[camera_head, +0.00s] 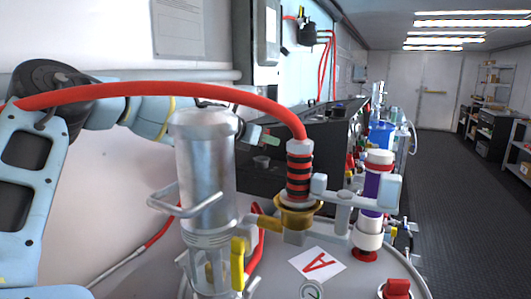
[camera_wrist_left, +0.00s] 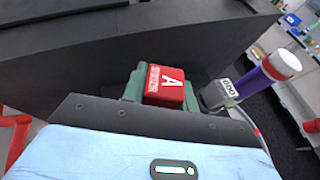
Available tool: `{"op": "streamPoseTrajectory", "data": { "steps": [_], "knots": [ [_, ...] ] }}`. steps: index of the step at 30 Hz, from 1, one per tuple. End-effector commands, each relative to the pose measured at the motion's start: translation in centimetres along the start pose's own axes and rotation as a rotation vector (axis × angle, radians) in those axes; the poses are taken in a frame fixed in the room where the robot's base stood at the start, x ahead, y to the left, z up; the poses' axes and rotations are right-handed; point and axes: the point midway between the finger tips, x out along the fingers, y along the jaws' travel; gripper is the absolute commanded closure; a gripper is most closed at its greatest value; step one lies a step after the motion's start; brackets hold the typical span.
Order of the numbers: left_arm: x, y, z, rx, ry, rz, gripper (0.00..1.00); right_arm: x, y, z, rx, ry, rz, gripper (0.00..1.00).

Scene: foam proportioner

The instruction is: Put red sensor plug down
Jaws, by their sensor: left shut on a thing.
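In the head view the held plug is small and mostly hidden. A white card with a red A (camera_head: 317,263) lies on the round grey lid (camera_head: 345,285). My right gripper is not in view.
A red hose ends in a black-and-red ringed fitting (camera_head: 299,172) on a brass coupling (camera_head: 297,212). The dark box (camera_head: 320,150) stands behind.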

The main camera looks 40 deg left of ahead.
Motion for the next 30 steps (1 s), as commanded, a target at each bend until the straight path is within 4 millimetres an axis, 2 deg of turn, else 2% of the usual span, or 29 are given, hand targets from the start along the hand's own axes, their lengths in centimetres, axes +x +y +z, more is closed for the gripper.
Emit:
{"op": "streamPoseTrajectory", "data": {
  "steps": [4, 12, 25, 26, 30],
  "knots": [
    [0.1, 0.0, -0.3, -0.001, 0.000, 0.000, 0.98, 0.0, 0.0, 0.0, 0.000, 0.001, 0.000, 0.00],
    [1.3, 0.0, -3.3, -0.003, 0.001, -0.001, 0.98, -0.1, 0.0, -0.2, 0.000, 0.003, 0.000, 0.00],
    [1.6, 0.0, -3.9, -0.001, 0.002, 0.000, 0.98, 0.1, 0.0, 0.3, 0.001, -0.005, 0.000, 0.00],
    [1.6, 0.0, -3.8, -0.001, 0.002, 0.000, 0.68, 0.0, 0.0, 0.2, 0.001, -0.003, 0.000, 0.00],
    [1.5, 0.0, -3.7, 0.000, 0.001, 0.000, 0.50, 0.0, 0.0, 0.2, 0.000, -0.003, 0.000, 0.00]
  ]
}}
